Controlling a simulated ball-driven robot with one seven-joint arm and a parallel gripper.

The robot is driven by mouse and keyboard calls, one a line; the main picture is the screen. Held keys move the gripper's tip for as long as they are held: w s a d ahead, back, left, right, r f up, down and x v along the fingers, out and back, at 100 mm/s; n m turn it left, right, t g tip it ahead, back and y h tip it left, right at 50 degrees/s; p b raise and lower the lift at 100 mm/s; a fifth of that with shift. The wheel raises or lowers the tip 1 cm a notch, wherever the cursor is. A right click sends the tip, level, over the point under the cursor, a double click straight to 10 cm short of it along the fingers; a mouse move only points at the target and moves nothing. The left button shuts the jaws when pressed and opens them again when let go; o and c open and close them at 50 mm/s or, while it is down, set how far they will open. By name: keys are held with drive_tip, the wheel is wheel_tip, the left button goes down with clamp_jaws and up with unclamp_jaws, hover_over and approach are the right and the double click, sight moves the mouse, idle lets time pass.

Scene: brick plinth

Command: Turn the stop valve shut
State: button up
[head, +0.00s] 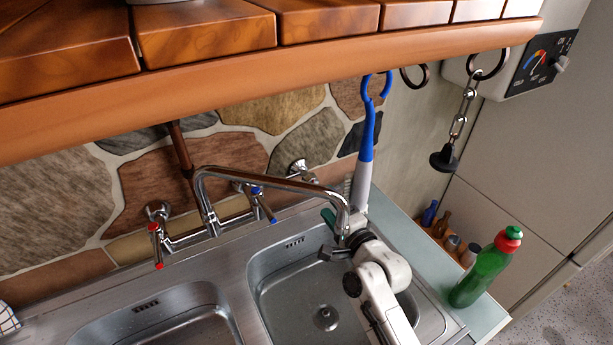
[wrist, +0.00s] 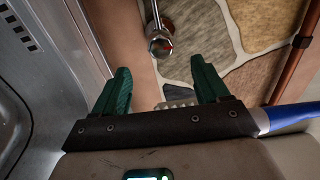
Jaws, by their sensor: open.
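No part is plainly marked as the stop valve. A round chrome fitting (head: 298,170) sits on the stone wall behind the sink, near the right end of the tap. The chrome mixer tap (head: 205,215) has a red-marked handle (head: 156,245) and a blue-marked handle (head: 265,204). My gripper (head: 344,219), with green fingers, is by the spout's end, partly hidden. Its fingers (wrist: 161,82) are apart and empty.
A blue and grey brush (head: 367,145) hangs close beside my gripper. A wooden shelf (head: 280,80) overhangs the sink. The double steel sink (head: 235,278) lies below, and a green bottle (head: 482,275) stands at right. A brown pipe (head: 180,150) runs down the wall.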

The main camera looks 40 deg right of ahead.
drive_tip(key=p+x, duration=0.1)
drive_tip(key=x, duration=0.8)
drive_tip(key=shift+w+d, duration=0.1)
drive_tip(key=shift+w, duration=0.3)
drive_tip(key=c, duration=1)
drive_tip(key=shift+f+n, duration=0.15)
drive_tip(key=shift+n, duration=0.55)
drive_tip(key=o, duration=1)
drive_tip(key=b+v, duration=0.2)
drive_tip(key=v, duration=0.9)
